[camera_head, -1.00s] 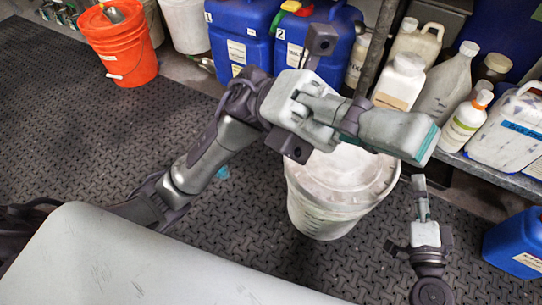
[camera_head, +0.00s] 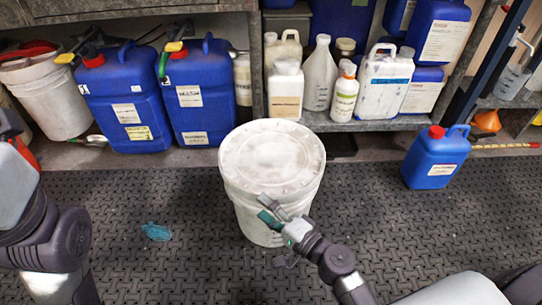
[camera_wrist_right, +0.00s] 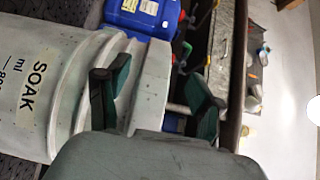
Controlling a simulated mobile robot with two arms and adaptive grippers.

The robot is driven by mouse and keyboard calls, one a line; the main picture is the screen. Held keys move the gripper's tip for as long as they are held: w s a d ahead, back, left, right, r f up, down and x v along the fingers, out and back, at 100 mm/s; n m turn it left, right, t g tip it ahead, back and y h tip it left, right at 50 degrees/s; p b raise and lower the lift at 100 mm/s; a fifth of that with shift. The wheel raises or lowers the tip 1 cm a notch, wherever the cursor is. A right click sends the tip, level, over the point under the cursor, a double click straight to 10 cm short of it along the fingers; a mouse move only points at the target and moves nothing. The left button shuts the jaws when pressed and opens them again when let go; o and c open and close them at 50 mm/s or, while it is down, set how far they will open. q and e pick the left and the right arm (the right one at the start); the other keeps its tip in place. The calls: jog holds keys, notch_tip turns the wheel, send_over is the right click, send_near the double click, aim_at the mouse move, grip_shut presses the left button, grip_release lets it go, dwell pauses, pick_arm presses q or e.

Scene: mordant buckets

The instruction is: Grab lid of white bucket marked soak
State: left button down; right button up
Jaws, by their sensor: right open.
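The white bucket (camera_head: 262,225) stands on the dark floor mat with its white lid (camera_head: 272,155) on top. In the right wrist view the bucket (camera_wrist_right: 45,75) lies sideways in the picture and shows the word SOAK. My right gripper (camera_head: 270,212) is at the near side of the bucket, just below the lid's front edge in the head view. In the right wrist view my right gripper (camera_wrist_right: 158,97) is open, with the lid rim (camera_wrist_right: 152,85) showing between its fingers. I cannot tell whether they touch it. My left gripper is out of view; only the left arm shows.
Blue jugs (camera_head: 195,100) stand behind the bucket on the left. A low shelf (camera_head: 375,125) behind holds several bottles. A small blue can (camera_head: 435,160) stands to the right. A teal scrap (camera_head: 156,232) lies on the mat, which is otherwise clear around the bucket.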

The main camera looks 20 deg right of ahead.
aim_at(252, 197)
jog(key=x, duration=0.5)
jog(key=shift+w+a, duration=0.1)
jog(key=shift+w, duration=0.25)
jog(key=shift+c, duration=0.2)
grip_shut()
